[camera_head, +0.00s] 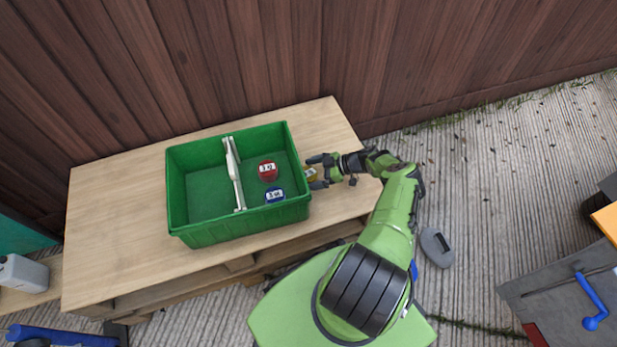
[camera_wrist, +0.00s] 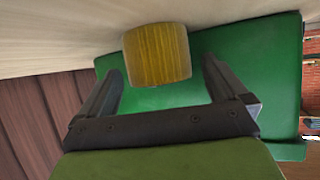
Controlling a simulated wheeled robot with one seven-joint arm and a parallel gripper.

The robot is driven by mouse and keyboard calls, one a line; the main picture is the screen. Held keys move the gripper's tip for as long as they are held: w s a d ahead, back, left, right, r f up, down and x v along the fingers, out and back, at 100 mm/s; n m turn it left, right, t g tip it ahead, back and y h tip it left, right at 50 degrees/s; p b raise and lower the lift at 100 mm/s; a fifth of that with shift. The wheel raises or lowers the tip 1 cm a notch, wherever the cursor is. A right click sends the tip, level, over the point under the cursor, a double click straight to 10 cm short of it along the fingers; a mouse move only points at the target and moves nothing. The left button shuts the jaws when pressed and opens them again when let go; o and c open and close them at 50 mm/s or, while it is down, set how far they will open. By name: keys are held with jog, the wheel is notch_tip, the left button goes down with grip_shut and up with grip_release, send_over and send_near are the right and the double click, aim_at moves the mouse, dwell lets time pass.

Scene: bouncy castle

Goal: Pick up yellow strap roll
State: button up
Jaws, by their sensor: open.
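The yellow strap roll (camera_wrist: 157,54) stands in front of my gripper in the wrist view, just past and between the open fingers. In the head view the yellow strap roll (camera_head: 311,174) shows as a small yellow patch on the table beside the right wall of the green crate, partly hidden by my gripper (camera_head: 319,172). In the wrist view my gripper (camera_wrist: 160,82) is open, with nothing clearly held between its fingers.
The green crate (camera_head: 200,233) on the wooden table (camera_head: 120,220) has a white divider (camera_head: 235,175). A red roll (camera_head: 268,171) and a blue roll (camera_head: 275,196) lie in its right compartment. A wooden wall (camera_head: 250,60) stands behind.

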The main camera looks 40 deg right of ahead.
aim_at(313, 174)
jog(key=c, duration=1.2)
notch_tip(313, 174, up, 10)
jog(key=p, duration=0.4)
jog(key=shift+p, duration=0.35)
jog(key=shift+c, duration=0.2)
